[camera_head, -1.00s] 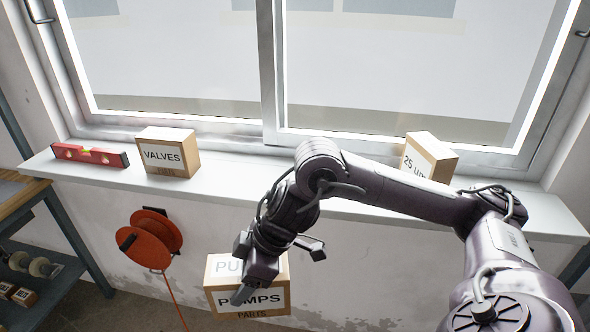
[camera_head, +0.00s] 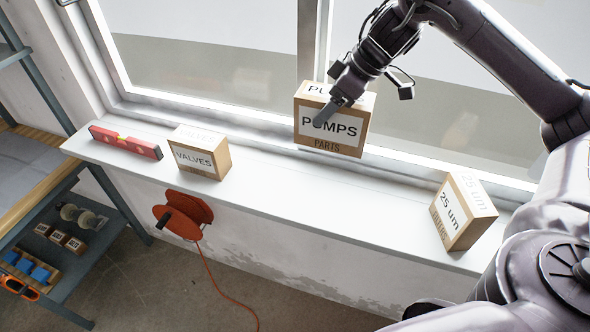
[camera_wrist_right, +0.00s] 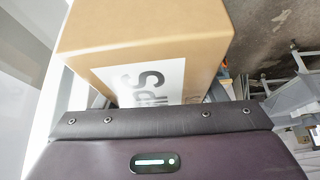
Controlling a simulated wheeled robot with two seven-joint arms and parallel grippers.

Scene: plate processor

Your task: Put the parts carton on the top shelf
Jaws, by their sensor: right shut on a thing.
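The parts carton (camera_head: 331,143) is a brown box with a white label reading PUMPS and PARTS below it. My right gripper (camera_head: 338,102) is shut on its upper part and holds it in front of the window, over the white sill in the picture. In the right wrist view the carton (camera_wrist_right: 145,30) fills the upper middle, with part of its label showing. A blue-grey rack (camera_head: 14,57) shows only in part at the upper left edge; I cannot tell whether its board there is the top shelf. My left gripper is out of view.
The sill (camera_head: 300,205) bears a red level (camera_head: 125,143), a VALVES carton (camera_head: 200,158) and a 25 um carton (camera_head: 463,212). An orange cable reel (camera_head: 183,213) hangs below. A workbench (camera_head: 40,200) with a loaded lower shelf stands at the left.

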